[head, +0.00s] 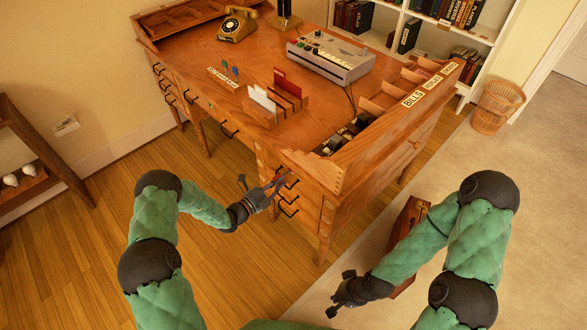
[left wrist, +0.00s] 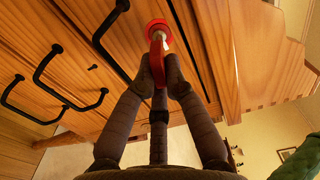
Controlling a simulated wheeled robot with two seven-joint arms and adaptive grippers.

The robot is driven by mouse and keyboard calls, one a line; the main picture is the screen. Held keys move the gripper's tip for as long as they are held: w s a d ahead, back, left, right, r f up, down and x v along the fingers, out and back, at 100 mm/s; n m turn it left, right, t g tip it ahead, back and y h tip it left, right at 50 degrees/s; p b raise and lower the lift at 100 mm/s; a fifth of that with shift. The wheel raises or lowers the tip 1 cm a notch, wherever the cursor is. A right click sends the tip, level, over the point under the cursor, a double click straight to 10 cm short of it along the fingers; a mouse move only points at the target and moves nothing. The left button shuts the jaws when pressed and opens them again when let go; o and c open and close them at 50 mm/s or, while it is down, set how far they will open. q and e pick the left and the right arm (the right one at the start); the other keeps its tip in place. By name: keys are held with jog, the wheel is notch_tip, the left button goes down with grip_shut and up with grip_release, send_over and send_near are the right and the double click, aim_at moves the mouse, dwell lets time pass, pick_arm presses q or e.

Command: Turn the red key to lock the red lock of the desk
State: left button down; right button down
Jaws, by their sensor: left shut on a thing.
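The red lock (left wrist: 159,33) shows in the left wrist view as a red ring on the wooden drawer front of the desk (head: 195,52). The red key (left wrist: 157,55) stands at the lock, its shaft running into the ring's middle. My left gripper (left wrist: 161,72) is shut on the key's red head. In the head view my left gripper (head: 280,184) is at the desk's near corner, beside the drawers, and largely hides the key. My right gripper (head: 338,305) hangs low, away from the desk; its fingers are too small to judge.
Black drawer handles (left wrist: 45,70) stick out close to my left gripper. A red-brown case (head: 411,222) stands on the floor near my right arm. A telephone (head: 236,24), a grey console (head: 331,60) and a letter rack (head: 290,96) stand on the desk. The wooden floor at left is clear.

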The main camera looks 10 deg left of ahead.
pick_arm(q)
jog(key=shift+n+p, duration=0.45)
jog(key=shift+n, duration=0.95)
jog(key=shift+n+p, duration=0.35)
jog(key=shift+n, duration=1.15)
jog(key=shift+n+p, duration=0.35)
jog(key=shift+n, duration=0.65)
jog(key=shift+s+f+n, duration=0.1)
jog(key=shift+n, duration=0.5)
